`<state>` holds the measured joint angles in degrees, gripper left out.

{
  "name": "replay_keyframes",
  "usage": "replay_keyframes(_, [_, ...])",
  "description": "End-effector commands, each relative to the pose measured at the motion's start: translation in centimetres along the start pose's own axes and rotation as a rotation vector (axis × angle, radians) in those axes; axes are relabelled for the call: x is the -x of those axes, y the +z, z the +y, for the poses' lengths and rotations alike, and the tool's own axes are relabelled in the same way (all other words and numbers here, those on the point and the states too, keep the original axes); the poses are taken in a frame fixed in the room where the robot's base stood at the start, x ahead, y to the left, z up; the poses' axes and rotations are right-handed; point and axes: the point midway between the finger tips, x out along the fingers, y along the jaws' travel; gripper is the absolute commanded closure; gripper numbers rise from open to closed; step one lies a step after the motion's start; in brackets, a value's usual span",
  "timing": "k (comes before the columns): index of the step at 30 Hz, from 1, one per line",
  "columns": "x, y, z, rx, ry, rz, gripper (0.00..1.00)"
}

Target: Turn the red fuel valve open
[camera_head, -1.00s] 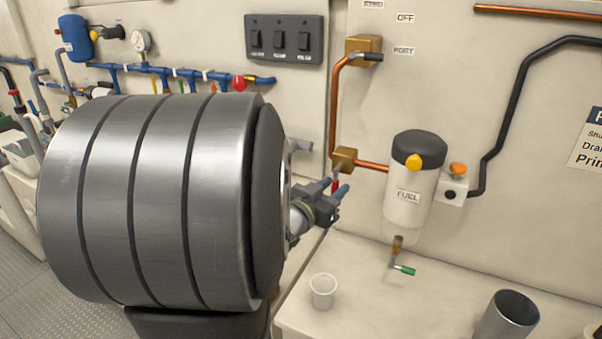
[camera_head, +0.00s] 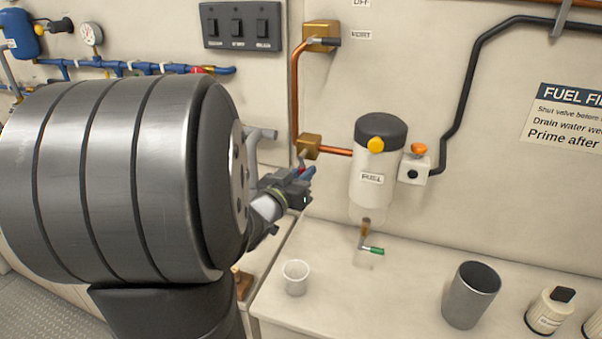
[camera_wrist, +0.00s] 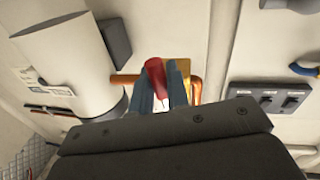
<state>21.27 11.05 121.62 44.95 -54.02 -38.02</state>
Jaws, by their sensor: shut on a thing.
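The red fuel valve handle (camera_head: 301,165) hangs below the brass valve body (camera_head: 309,146) on the copper pipe, left of the fuel filter. Only a small part of the handle shows in the head view. My gripper (camera_head: 307,174) is at the handle, its blue fingers shut on it. In the wrist view the red handle (camera_wrist: 156,78) sits between my fingertips (camera_wrist: 164,86), with the brass body (camera_wrist: 178,76) behind. The fingers hide part of the handle, and its exact angle is hard to tell.
The fuel filter (camera_head: 374,170) with a yellow knob stands close right. A green-handled drain (camera_head: 372,250) hangs under it. A white cup (camera_head: 295,277) and a grey cup (camera_head: 470,295) stand on the counter (camera_head: 345,305). A switch panel (camera_head: 241,25) is on the wall above.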

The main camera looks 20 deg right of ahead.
Motion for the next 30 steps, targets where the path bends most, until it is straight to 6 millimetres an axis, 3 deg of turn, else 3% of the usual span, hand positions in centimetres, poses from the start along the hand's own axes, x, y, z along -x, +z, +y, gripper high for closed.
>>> replay_keyframes(7, [-0.19,-0.11,1.01,0.231,0.002,0.046,1.00])
replay_keyframes(18, [-0.20,-0.16,1.12,0.273,0.001,0.055,1.00])
replay_keyframes(19, [-0.20,-0.16,1.12,0.273,0.001,0.055,0.83])
replay_keyframes(21, [-0.20,-0.16,1.12,0.273,0.001,0.055,0.69])
replay_keyframes(30, [-0.14,-0.15,1.09,0.272,0.000,0.055,0.67])
